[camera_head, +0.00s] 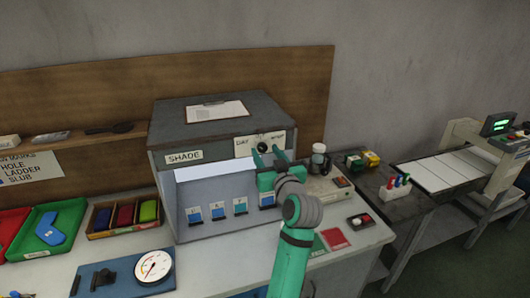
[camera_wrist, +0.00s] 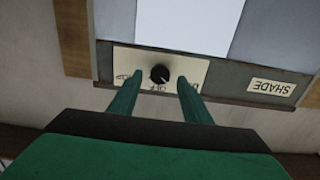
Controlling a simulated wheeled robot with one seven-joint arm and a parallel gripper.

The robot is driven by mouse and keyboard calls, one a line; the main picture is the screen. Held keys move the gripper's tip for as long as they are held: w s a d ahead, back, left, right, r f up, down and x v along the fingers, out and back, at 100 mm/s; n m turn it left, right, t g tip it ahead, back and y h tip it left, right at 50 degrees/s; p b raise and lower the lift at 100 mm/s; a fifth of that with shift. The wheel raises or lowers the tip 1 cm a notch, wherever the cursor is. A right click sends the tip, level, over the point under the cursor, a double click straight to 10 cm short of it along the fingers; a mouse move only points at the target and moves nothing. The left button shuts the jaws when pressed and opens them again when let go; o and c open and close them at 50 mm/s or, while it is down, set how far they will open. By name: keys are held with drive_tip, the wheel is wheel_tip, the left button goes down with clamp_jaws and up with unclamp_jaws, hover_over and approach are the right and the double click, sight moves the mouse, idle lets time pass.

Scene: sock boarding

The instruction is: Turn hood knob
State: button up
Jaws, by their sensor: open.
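The hood (camera_head: 221,121) is a grey box on the counter, labelled SHADE, with a lit interior. Its black knob (camera_head: 262,147) sits on a cream label plate at the upper right of its front. In the wrist view my gripper (camera_wrist: 160,93) is open, with gaps between both fingers and the knob; contact is not visible.
Several blue-marked cards (camera_head: 217,213) stand inside the hood. A clipboard (camera_head: 216,111) lies on its top. A dark jar with a white lid (camera_head: 319,158) stands close right of the hood. A dial gauge (camera_head: 153,266) lies at front left. Bare counter (camera_head: 217,265) lies before the hood.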

drive_tip(key=shift+w+a, duration=0.2)
drive_tip(key=shift+w, duration=0.4)
drive_tip(key=c, duration=1)
